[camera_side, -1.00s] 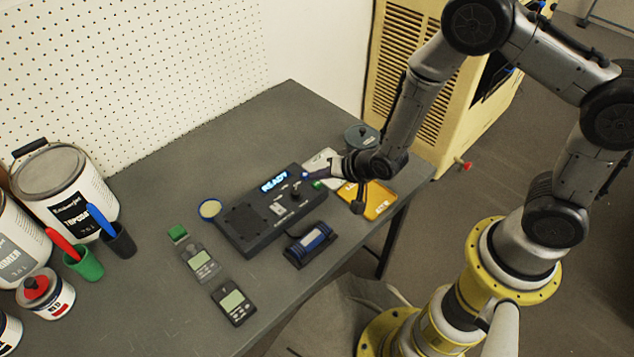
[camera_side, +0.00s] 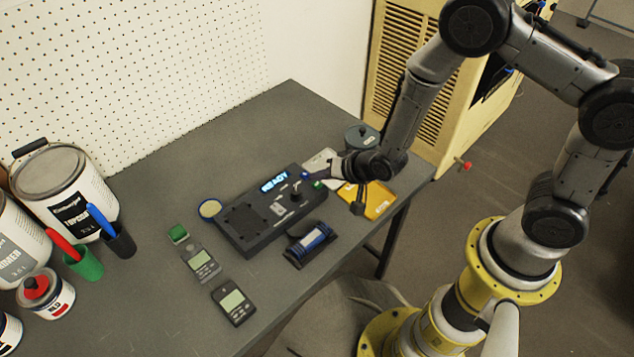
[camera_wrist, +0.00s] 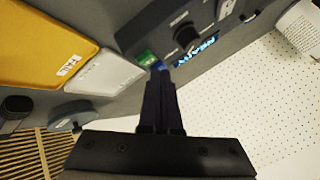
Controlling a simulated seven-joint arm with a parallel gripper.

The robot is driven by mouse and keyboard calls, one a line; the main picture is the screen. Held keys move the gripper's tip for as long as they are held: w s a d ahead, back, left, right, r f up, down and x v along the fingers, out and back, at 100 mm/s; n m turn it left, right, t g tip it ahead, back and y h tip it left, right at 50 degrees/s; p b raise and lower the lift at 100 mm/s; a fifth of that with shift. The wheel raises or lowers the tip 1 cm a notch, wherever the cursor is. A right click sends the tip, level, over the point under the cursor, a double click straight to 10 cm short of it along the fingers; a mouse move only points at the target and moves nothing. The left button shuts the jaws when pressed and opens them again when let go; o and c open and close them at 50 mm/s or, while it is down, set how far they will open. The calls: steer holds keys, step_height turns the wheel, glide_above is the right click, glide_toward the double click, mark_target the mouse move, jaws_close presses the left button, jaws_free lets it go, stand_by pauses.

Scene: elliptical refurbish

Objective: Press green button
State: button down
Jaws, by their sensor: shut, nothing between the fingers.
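The green button (camera_wrist: 147,58) is on the end of a dark control box (camera_wrist: 133,38). In the side view the box (camera_side: 240,235) lies on the table with a lit READY display, and the green button (camera_side: 318,184) shows as a small patch near its right end. My gripper (camera_wrist: 160,74) is shut and empty. In the side view my gripper (camera_side: 306,177) reaches the box's right end from the right. I cannot tell whether it touches the button.
A yellow tray (camera_side: 378,207) and a white tray (camera_wrist: 110,73) lie beside the box's right end. A lidded grey pot (camera_side: 361,138) stands behind them.

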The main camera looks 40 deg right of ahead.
steer(key=shift+f, duration=0.25)
steer(key=shift+f, duration=0.45)
stand_by(0.9)
steer(key=shift+r, duration=0.85)
steer(key=shift+r, duration=0.1)
steer(key=shift+r, duration=2.45)
